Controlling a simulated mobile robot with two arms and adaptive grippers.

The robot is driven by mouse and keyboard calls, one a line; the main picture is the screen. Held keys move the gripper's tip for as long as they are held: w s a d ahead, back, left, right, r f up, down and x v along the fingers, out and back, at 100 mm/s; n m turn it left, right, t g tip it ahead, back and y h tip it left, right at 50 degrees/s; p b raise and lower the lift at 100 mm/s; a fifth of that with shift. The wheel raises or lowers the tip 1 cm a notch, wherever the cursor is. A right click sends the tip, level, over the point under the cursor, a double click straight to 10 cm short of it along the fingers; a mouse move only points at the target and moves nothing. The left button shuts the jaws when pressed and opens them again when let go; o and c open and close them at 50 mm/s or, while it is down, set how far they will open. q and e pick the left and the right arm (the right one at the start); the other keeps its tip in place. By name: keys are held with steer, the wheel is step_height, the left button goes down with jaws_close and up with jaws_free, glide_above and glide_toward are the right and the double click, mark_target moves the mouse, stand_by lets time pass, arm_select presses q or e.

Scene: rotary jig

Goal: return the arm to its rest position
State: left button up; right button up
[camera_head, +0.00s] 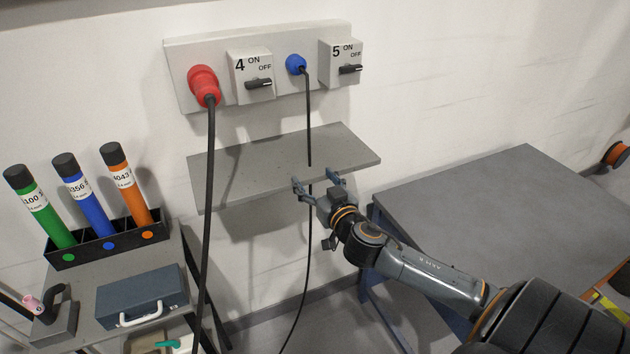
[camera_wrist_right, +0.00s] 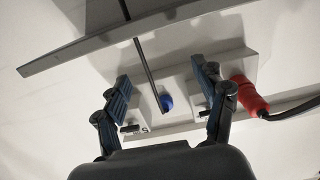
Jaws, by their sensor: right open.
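My right gripper (camera_head: 316,181) is open, its two fingers spread near the front edge of the grey wall shelf (camera_head: 240,165). In the right wrist view the open fingers (camera_wrist_right: 160,70) have nothing held between them. The thin black cable (camera_head: 309,120) from the blue plug (camera_head: 296,65) runs down past the shelf and appears between the fingers in the head view; I cannot tell if it touches them. The blue plug also shows in the right wrist view (camera_wrist_right: 166,103). My right arm reaches in from the lower right. My left gripper is not in view.
Switches 4 (camera_head: 250,76) and 5 (camera_head: 341,63) sit on the wall panel. A grey table (camera_head: 500,200) stands close beside my right arm. A tube rack (camera_head: 105,245) and blue case (camera_head: 140,296) are at left.

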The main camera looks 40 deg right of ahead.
steer(key=shift+f, duration=0.1)
steer(key=s+d+f+n+g, duration=0.1)
steer(key=s+d+f+g, duration=0.1)
steer(key=f, duration=0.9)
steer(key=s+d+f+g, duration=0.1)
steer(key=s+f+g, duration=0.15)
steer(key=f, duration=0.95)
steer(key=s+a+f+n+g+y+b, duration=0.15)
steer(key=s+f, duration=0.25)
steer(key=f, duration=0.4)
steer(key=s+f+g+h, duration=0.15)
steer(key=s+f, duration=0.25)
steer(key=f, duration=0.5)
steer(key=s+a+f+n+g+y, duration=0.1)
steer(key=s+a+f+g+y, duration=0.4)
steer(key=s+f, duration=1.2)
steer(key=s+a+f+n+g, duration=0.1)
steer(key=s+a+f, duration=0.2)
steer(key=s+a, duration=0.3)
steer(key=s+a+f+g+b, duration=0.1)
steer(key=s+a+f+g, duration=0.1)
steer(key=s+a, duration=0.4)
steer(key=s+f, duration=0.1)
steer(key=s, duration=0.4)
steer(key=shift+s+a+f+n+h, duration=0.3)
steer(key=shift+s+f+n+h, duration=0.05)
steer(key=shift+f+h, duration=0.05)
